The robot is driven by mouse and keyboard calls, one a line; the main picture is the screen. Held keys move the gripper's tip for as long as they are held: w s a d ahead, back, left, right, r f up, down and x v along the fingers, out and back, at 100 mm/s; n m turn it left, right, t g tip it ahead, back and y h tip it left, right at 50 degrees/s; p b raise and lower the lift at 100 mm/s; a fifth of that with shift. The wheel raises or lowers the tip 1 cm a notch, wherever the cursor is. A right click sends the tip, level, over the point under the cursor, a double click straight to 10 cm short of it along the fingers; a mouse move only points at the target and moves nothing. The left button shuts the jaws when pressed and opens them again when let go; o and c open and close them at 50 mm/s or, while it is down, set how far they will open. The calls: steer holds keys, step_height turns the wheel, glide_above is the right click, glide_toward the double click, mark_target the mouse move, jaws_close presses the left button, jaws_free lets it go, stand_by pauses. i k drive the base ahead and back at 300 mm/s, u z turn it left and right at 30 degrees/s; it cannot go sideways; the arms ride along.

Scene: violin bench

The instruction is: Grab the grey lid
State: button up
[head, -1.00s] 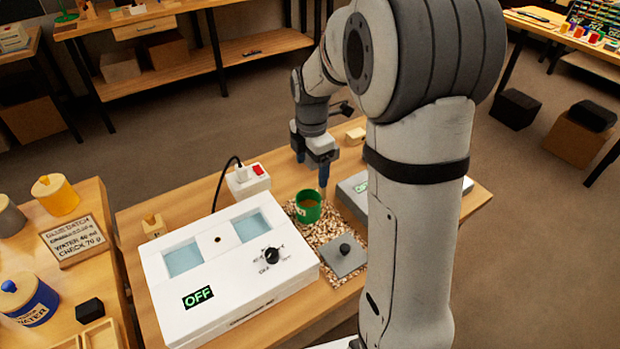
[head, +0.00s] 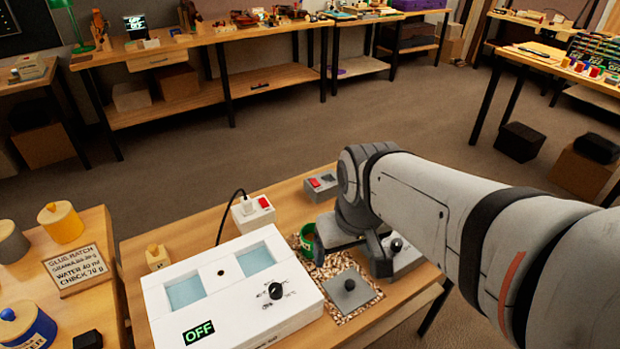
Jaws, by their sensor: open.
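The grey lid (head: 350,291) is a flat square plate with a small dark knob on top. It lies on the speckled cork-like mat (head: 341,318), to the right of the white water bath. My gripper (head: 380,262) is just behind and to the right of the lid, pointing down, with its fingers partly hidden by my wrist. It is open and I see nothing held in it. The green pot (head: 307,238) stands at the back of the mat, partly hidden by my wrist.
The white bath (head: 232,290) with two blue-grey wells, a dial and an OFF display stands left of the lid. A white socket box (head: 252,213) and a grey box with a red switch (head: 322,186) stand behind. A grey device (head: 405,256) sits right of my gripper.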

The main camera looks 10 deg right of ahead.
mark_target(349, 291)
steer(key=u, duration=0.95)
steer(key=k, duration=1.6)
steer(key=z, duration=0.85)
steer(key=i, duration=1)
steer(key=z, duration=0.05)
